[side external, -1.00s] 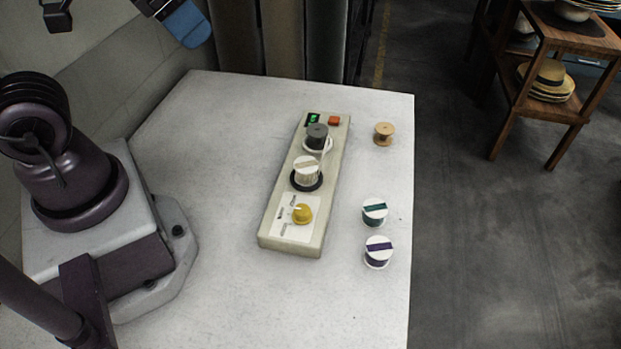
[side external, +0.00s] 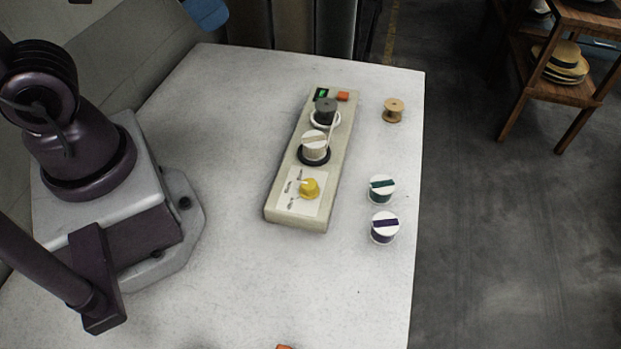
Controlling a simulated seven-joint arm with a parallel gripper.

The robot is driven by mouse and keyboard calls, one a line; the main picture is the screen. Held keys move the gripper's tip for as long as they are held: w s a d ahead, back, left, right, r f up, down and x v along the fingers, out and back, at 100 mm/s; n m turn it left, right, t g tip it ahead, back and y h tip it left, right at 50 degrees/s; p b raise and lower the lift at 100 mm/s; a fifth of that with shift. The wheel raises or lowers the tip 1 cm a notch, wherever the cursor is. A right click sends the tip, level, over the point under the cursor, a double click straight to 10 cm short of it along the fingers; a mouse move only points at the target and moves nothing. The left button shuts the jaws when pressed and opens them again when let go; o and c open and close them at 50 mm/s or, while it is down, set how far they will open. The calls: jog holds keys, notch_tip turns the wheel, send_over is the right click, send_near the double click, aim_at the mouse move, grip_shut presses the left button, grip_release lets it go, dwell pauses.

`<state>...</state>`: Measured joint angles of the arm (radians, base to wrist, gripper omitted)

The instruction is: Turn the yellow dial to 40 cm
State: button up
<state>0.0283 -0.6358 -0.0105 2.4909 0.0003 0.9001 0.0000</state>
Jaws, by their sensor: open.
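The yellow dial (side external: 310,188) sits on a pale printed plate (side external: 298,205) at the near end of a long beige device (side external: 290,222) on the table. A small white mark shows on the dial's upper left side. The plate's print is too small to read, so I cannot tell the dial's setting. A small green-lit display (side external: 321,94) is at the device's far end, and its figures are also unreadable. My gripper is out of view, and nothing touches the dial.
The device also carries a white spool (side external: 315,145), a dark grey spool (side external: 326,110) and an orange-red button (side external: 343,96). To its right stand a wooden spool (side external: 393,110), a green-banded spool (side external: 381,189) and a purple-banded spool (side external: 384,228). The near table (side external: 310,290) is mostly clear.

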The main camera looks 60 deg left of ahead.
jog(key=w+d+f+m+g, duration=0.3)
jog(key=w+d+f, duration=0.1)
jog(key=f, duration=0.2)
jog(key=m+g, duration=0.2)
jog(key=m, duration=0.8)
send_near(311, 184)
jog(key=f, duration=0.9)
jog(key=shift+s+f, duration=0.15)
jog(key=shift+s, duration=0.1)
jog(key=shift+c, duration=0.5)
jog(key=c, duration=0.8)
jog(key=shift+c, duration=0.2)
